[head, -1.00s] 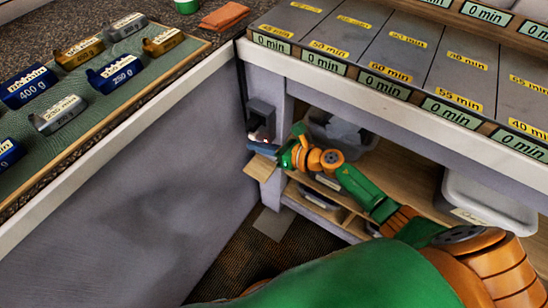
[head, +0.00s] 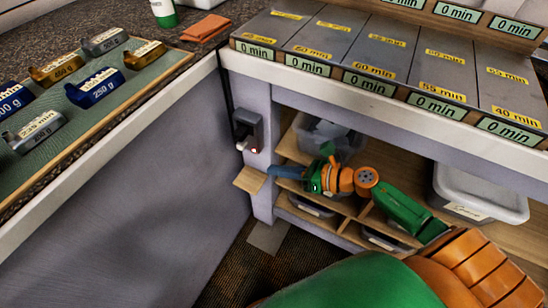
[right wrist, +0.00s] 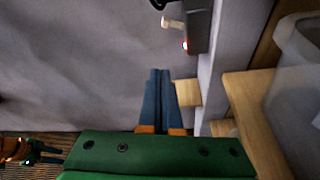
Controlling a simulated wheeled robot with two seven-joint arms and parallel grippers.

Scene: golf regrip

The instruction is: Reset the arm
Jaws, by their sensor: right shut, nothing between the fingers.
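My right gripper (head: 272,172) is in the head view, in front of the shelves under the counter. Its blue fingers point left, below a dark wall box and close to a small wooden ledge in the picture. In the right wrist view the two fingers of the right gripper (right wrist: 158,72) lie together, shut, with nothing between them. A small green and orange part of my other arm (right wrist: 18,150) shows at the lower left of the right wrist view. Its jaws are too small and dark to read. The left arm does not show in the head view.
The dark box (head: 248,128) has a pale lever and a red light. A wooden ledge (head: 250,179) juts out below it. Clear bins (head: 325,138) and a lidded tub (head: 480,190) stand on the shelves. The counter (head: 340,88) overhangs the arm.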

